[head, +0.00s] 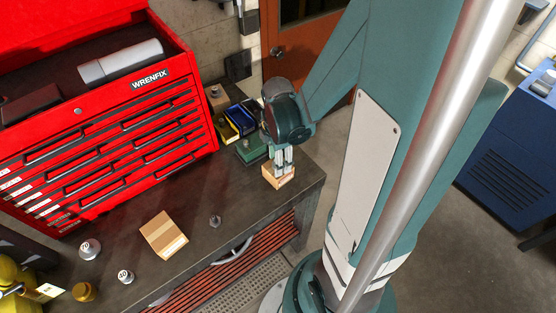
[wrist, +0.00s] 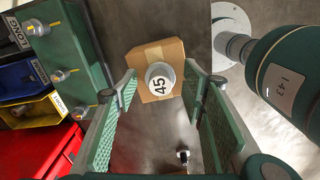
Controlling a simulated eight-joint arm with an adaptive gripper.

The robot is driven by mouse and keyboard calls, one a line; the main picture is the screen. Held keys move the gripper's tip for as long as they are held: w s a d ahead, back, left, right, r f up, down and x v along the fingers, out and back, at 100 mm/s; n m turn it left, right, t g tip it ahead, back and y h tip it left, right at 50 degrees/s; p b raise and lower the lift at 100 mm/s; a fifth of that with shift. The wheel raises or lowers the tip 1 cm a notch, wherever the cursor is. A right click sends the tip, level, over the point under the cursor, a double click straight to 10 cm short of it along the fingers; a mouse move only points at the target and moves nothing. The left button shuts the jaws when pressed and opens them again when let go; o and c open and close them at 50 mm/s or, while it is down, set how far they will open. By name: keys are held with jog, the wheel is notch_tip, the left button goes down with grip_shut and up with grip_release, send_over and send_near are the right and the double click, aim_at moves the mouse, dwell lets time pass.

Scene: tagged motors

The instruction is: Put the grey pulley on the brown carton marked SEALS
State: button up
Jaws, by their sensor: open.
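A brown carton (wrist: 154,53) stands under my gripper (wrist: 160,84) in the wrist view. It also shows at the bench's right end in the head view (head: 279,178). A grey round piece tagged 45 (wrist: 160,78), which looks like the pulley, sits on its top. My gripper (head: 283,158) points down over it, with its fingers apart on either side of the piece and a gap showing. In the head view the fingers mostly hide the piece. Another brown carton (head: 164,235) lies on the bench's front middle. No SEALS marking is legible on either carton.
Grey tagged pieces, 70 (head: 90,249) and 20 (head: 125,277), stand at the front left. A small dark piece (head: 215,220) stands mid-bench. A red tool chest (head: 120,130) fills the back left. A green block (wrist: 70,60) and blue and yellow bins (wrist: 35,112) flank the gripper.

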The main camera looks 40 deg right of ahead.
jog(key=shift+r, duration=0.25)
notch_tip(320, 180, up, 12)
jog(key=p, duration=0.1)
dwell(1.0)
jog(key=shift+f, duration=0.1)
dwell(0.6)
jog(key=s+a+r+m+t, duration=0.1)
jog(key=a+r+m+t, duration=0.6)
jog(key=a+r+m, duration=0.6)
jog(key=a+m, duration=0.1)
jog(key=m, duration=0.1)
jog(key=shift+s+a+r+m, duration=0.15)
jog(key=shift+s+r+m, duration=0.2)
jog(key=shift+m, duration=0.05)
